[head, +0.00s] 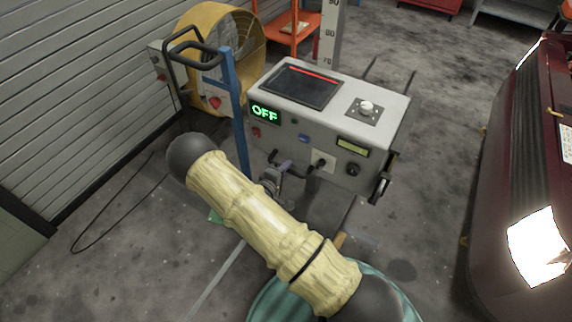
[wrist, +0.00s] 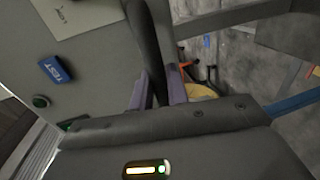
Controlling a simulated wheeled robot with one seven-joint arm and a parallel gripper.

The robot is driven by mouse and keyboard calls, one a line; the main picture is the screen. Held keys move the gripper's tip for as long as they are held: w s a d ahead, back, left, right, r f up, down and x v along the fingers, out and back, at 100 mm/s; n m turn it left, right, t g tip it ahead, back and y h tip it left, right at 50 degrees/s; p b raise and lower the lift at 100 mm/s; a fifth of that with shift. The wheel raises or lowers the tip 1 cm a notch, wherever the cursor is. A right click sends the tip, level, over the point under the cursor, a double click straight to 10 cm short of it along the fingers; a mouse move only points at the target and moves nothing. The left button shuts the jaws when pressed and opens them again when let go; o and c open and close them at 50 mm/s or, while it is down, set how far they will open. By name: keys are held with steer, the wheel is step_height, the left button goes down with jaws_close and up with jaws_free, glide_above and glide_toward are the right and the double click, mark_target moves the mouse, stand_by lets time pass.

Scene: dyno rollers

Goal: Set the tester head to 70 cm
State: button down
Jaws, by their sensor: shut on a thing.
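The tester head (head: 325,125) is a grey box with a dark screen on top and a green OFF sign on its front. A pale scale column (head: 328,35) rises behind it, with 90, 80 and 70 readable; the head hides the scale lower down. The 70 sits just above the head's back edge. My gripper (head: 280,172) is low at the front of the head, partly hidden by my arm. In the wrist view my gripper (wrist: 161,92) has its purple fingers on either side of a dark handle bar (wrist: 149,45), shut on it.
A blue trolley post (head: 236,110) with a red button stands left of the head, before a yellow fan (head: 215,50). A dark red car (head: 515,170) with a lit headlamp stands at the right. An orange shelf (head: 293,28) is behind. Floor between head and car is clear.

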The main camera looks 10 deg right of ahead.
step_height(320, 180, down, 8)
steer(key=b, duration=0.4)
steer(key=shift+r, duration=0.1)
steer(key=c, duration=1.5)
jaws_free()
steer(key=shift+o, duration=0.2)
steer(key=shift+r, duration=0.1)
steer(key=shift+s+a, duration=0.1)
steer(key=v, duration=1.7)
steer(key=shift+p, duration=0.4)
